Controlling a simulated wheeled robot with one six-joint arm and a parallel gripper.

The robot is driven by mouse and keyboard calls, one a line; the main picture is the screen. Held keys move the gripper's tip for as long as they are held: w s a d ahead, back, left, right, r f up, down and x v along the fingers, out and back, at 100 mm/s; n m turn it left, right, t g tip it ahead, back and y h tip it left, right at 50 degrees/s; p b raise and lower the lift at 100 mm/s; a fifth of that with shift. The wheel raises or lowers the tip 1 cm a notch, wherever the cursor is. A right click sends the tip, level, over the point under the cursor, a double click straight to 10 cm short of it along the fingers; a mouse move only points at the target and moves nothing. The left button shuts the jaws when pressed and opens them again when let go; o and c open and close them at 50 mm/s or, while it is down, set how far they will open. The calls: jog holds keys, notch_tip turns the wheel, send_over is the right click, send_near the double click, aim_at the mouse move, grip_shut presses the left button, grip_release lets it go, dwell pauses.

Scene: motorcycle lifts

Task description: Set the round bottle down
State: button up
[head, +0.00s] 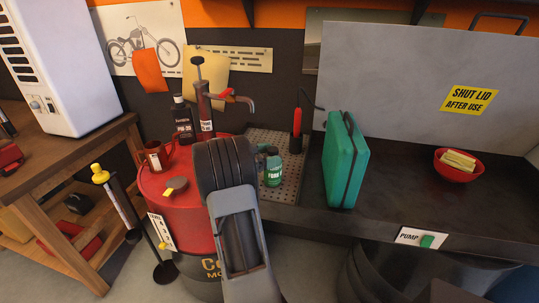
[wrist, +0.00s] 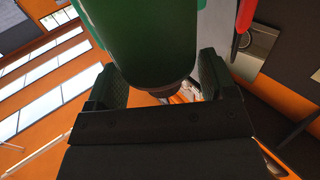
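The round bottle (head: 272,170) is green with a pale label and stands upright at the perforated tray (head: 288,188), just right of my arm. I cannot tell whether its base touches the tray. In the wrist view the green round body (wrist: 140,40) fills the space between the two fingers of my gripper (wrist: 163,85). Both fingers lie close against its sides, so the gripper appears shut on it. In the head view my arm hides most of the gripper.
Left of my arm, a red drum (head: 175,190) carries a hand pump (head: 204,105), a dark bottle (head: 182,120) and a red mug (head: 155,157). A green case (head: 345,165) stands right of the tray. A red bowl (head: 456,172) sits farther right, with clear bench between.

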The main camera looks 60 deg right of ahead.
jog(key=shift+o, duration=1.3)
jog(key=shift+r, duration=0.15)
jog(key=w+a+r+n+t+h+b, duration=0.1)
jog(key=w+a+r+n+t, duration=0.2)
jog(key=w+a+n+t, duration=0.35)
jog(key=w+a+r+n+t+h, duration=0.1)
jog(key=w+a+r+n+t, duration=0.25)
jog(key=w+a+t, duration=0.6)
jog(key=w+a+n+t+y, duration=0.6)
jog(key=a+t+y, duration=0.25)
jog(key=a, duration=0.25)
jog(key=s+a+f+n+g+y, duration=0.2)
jog(key=s+a+n+y, duration=0.25)
jog(key=a, duration=0.25)
jog(key=s+a+f+n+g+y, duration=0.25)
jog(key=s+a+y, duration=0.2)
jog(key=a, duration=0.25)
jog(key=s+a+f+n+g, duration=0.1)
jog(key=s+f+g, duration=0.1)
jog(key=s, duration=0.5)
jog(key=s+a+f+n+g+h, duration=0.1)
jog(key=s+f+g, duration=0.2)
jog(key=s, duration=0.3)
jog(key=shift+s+f+n, duration=0.3)
jog(key=shift+s+f, duration=0.05)
jog(key=shift+f, duration=0.05)
